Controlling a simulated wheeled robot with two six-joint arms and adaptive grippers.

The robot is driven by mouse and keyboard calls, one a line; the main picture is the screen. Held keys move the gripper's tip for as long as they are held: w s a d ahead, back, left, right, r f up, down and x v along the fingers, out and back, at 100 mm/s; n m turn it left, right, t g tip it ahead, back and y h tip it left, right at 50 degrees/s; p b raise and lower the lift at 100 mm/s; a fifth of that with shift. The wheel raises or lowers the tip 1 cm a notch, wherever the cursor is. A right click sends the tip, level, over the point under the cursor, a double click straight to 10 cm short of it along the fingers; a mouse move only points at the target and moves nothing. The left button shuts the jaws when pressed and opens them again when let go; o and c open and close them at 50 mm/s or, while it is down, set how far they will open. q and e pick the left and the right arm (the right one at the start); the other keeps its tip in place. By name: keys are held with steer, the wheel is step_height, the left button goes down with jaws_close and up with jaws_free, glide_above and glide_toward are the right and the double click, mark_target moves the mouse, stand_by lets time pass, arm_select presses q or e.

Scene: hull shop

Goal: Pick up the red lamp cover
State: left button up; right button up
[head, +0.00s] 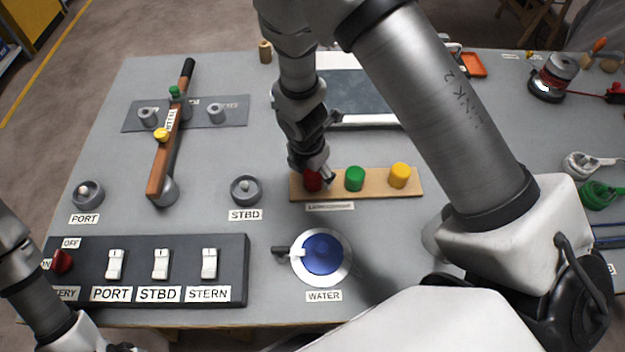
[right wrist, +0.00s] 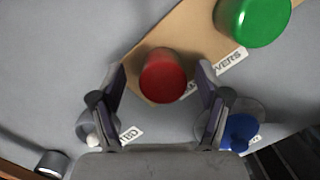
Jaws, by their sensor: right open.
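The red lamp cover (head: 312,182) stands at the left end of a wooden strip (head: 376,191) marked as lamp covers, partly hidden by my right gripper (head: 319,174). In the right wrist view the red cover (right wrist: 163,76) shows between the two fingers of my open right gripper (right wrist: 162,82), with a gap on each side. I cannot tell how far down the fingers reach. A green cover (head: 355,178) and a yellow cover (head: 399,175) stand to the right on the strip. My left arm shows at the left edge, but its gripper is not in view.
A blue WATER valve (head: 322,253) lies in front of the strip, and the STBD lamp socket (head: 246,190) to its left. A switch panel (head: 185,242) is at the front left. A wooden-handled lever (head: 164,160) stands at the left.

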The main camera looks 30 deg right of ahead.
steer(key=shift+s+r, duration=0.3)
steer(key=c, duration=1)
steer(key=shift+c, duration=0.2)
